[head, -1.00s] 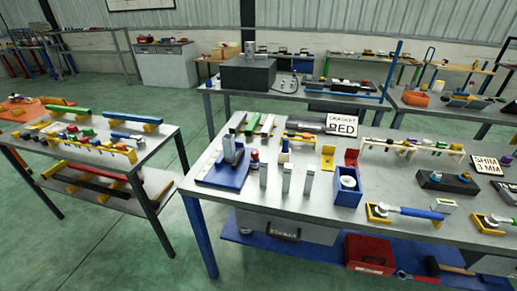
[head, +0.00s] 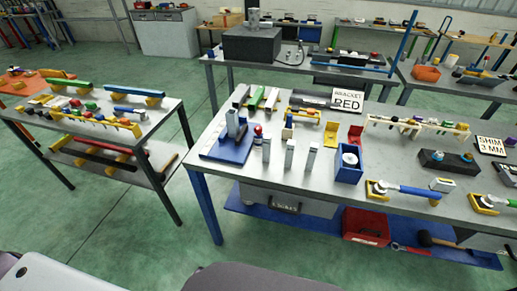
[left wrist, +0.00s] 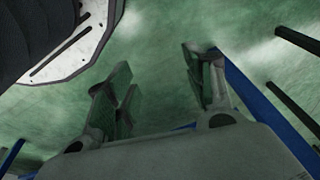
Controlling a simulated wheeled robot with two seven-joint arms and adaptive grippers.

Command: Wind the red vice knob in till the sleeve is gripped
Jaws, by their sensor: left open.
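A blue-based fixture with a grey upright block (head: 235,125), which looks like the vice, stands at the left end of the near workbench in the head view. A small red-topped piece (head: 257,131) is at its right side; I cannot tell whether it is the vice knob. The sleeve cannot be made out at this size. My left gripper (left wrist: 158,78) shows in the left wrist view with its fingers apart and nothing between them, over green floor and away from the fixture. My right gripper is not in view.
A second table (head: 170,112) stands to the left with a floor gap between. Open green floor (head: 130,235) lies in front.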

